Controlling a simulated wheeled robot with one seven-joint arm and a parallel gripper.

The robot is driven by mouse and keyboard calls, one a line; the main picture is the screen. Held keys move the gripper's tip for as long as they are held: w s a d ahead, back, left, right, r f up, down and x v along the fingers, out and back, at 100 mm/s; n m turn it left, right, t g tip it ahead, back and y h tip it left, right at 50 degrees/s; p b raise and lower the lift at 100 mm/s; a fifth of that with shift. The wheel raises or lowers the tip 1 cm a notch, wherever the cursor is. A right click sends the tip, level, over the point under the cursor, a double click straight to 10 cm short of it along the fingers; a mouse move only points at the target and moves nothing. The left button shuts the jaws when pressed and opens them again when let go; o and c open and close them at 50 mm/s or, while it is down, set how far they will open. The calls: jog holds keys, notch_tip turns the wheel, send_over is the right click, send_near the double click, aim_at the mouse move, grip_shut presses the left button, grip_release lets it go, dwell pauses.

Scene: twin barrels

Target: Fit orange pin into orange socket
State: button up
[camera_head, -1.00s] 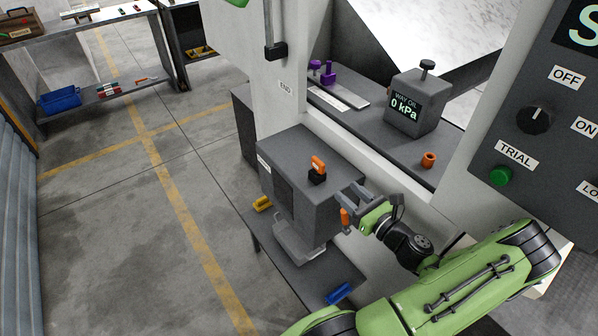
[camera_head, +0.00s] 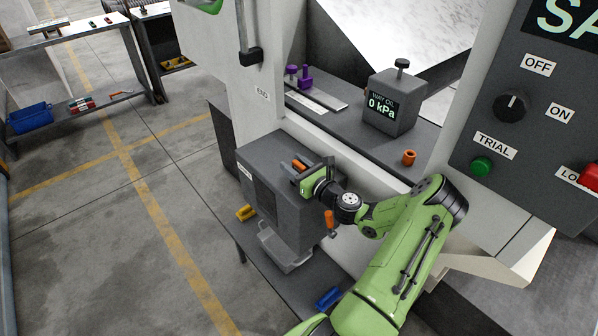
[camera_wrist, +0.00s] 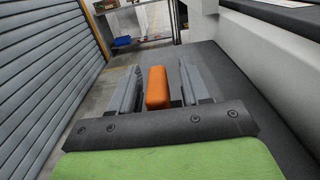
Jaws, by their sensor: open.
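The orange pin (camera_head: 299,164) stands on top of a dark grey box and is partly hidden by my gripper in the head view. In the wrist view, its orange grip (camera_wrist: 157,88) lies between my two fingers, with a gap on each side. My gripper (camera_wrist: 157,85) is open around the pin and not closed on it. In the head view, my gripper (camera_head: 307,170) is over the box top. An orange hollow cylinder (camera_head: 409,157), which looks like the orange socket, stands on the grey ledge to the right.
The grey box (camera_head: 262,158) stands on a low dark shelf. A second orange handle (camera_head: 330,222) is at the box's right side. Yellow (camera_head: 246,212) and blue (camera_head: 328,298) pieces lie on the shelf. Purple pieces (camera_head: 298,76) and a gauge block (camera_head: 394,102) occupy the ledge.

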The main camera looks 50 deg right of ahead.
grip_shut()
jog(key=shift+r, duration=0.1)
